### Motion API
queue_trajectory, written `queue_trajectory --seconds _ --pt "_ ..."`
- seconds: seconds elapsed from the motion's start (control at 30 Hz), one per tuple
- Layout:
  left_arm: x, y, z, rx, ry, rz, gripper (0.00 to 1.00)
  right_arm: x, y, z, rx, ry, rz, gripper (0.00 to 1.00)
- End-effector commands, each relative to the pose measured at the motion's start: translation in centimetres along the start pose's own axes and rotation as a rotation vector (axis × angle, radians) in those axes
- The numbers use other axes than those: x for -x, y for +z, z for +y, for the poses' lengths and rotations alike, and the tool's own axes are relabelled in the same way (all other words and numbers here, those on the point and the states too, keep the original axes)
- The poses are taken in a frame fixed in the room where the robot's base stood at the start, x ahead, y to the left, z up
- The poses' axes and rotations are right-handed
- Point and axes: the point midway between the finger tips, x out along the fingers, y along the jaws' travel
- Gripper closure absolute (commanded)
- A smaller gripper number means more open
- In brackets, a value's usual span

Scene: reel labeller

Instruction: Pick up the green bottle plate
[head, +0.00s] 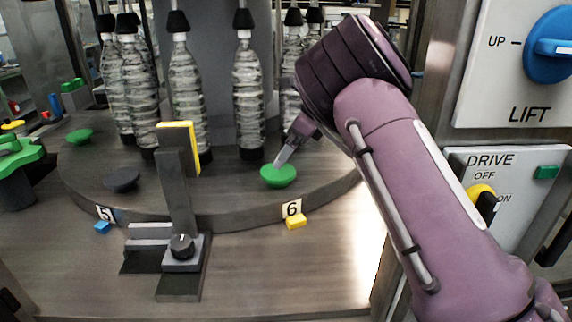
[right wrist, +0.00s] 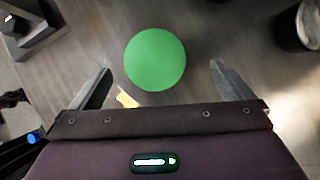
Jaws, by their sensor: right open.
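The green bottle plate (head: 278,176) sits on the round turntable near the label 6. It is a small round green disc, and it also shows in the right wrist view (right wrist: 155,59). My right gripper (head: 283,157) is at the plate in the head view, with one finger seen close above it. In the right wrist view my right gripper (right wrist: 160,78) is open, with its two fingers apart on either side of the plate and nothing between them held. I cannot tell whether a finger touches the plate. My left gripper is not in view.
The turntable (head: 230,200) carries several clear bottles (head: 248,85) behind the plate. A dark plate (head: 122,180) and another green plate (head: 79,136) are to the left. A metal post with a yellow pad (head: 180,150) stands left of the gripper. A yellow block (head: 296,222) lies in front.

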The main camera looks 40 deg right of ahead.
Motion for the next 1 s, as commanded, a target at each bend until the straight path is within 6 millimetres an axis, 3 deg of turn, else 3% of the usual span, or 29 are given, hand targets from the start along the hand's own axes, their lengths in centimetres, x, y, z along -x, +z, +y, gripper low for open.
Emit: queue_trajectory --seconds 0.1,0.23,0.6,0.83,1.0 --pt "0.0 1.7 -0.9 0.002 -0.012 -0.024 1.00 -1.4 -0.2 0.1 -0.001 0.002 0.005 0.00" --pt "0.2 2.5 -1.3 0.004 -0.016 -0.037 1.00 -2.8 -0.3 0.2 -0.001 0.003 0.005 0.00" --pt "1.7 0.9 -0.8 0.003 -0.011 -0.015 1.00 -7.3 -1.0 0.6 -0.001 0.002 0.002 0.00" --pt "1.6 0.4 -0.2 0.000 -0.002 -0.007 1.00 -7.6 -1.1 0.6 0.000 0.001 0.001 0.00" --pt "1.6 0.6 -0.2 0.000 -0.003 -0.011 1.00 -7.5 -1.1 0.6 0.000 0.001 0.001 0.20"
